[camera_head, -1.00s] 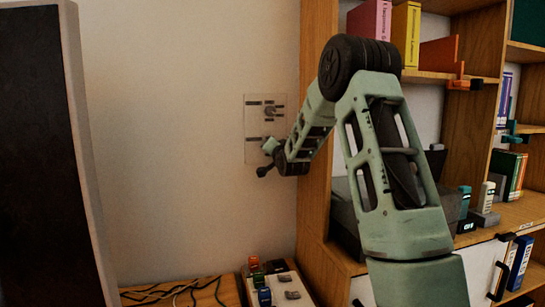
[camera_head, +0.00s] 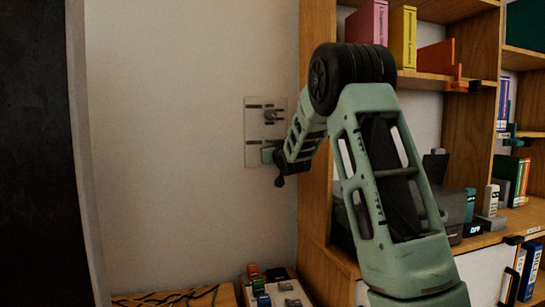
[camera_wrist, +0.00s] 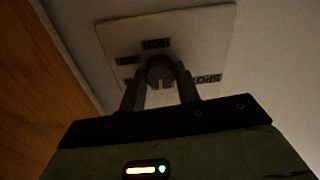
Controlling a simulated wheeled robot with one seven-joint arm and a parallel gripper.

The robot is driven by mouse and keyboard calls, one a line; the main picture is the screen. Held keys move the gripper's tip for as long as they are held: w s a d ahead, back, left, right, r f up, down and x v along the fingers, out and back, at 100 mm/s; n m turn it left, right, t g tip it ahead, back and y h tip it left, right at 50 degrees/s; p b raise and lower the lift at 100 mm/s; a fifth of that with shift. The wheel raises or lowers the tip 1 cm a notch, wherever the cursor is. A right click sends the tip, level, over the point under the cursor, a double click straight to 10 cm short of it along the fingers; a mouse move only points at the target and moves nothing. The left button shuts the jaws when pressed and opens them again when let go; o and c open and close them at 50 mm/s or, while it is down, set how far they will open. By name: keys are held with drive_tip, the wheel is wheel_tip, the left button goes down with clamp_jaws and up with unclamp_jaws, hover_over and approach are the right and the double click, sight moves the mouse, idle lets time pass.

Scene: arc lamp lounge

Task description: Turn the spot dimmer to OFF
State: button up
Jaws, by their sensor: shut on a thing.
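The pale wall plate (camera_head: 252,125) carries an upper knob (camera_head: 270,115) that stands free. My gripper (camera_head: 268,154) is at the lower part of the plate and hides the control there. In the wrist view my gripper (camera_wrist: 160,80) is shut on a dark round knob, the spot dimmer (camera_wrist: 158,68), with one finger on each side. A label that seems to read SPOT (camera_wrist: 207,78) is beside it. Other small dark labels (camera_wrist: 155,44) sit around the knob and are too dim to read. I cannot tell which setting the knob points to.
A wooden shelf unit (camera_head: 314,200) with books stands close to the right of the plate. A dark panel with a pale edge (camera_head: 35,160) fills the left side. Several small coloured items (camera_head: 262,285) are on the low surface below. The wall between is bare.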

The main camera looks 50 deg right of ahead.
drive_tip(key=shift+f+n, duration=0.2)
drive_tip(key=shift+n, duration=0.3)
drive_tip(key=o, duration=1)
drive_tip(key=shift+r, duration=0.1)
drive_tip(key=v, duration=1.7)
drive_tip(key=shift+s+a+b, duration=0.1)
drive_tip(key=shift+s+b, duration=0.1)
drive_tip(key=shift+b, duration=0.15)
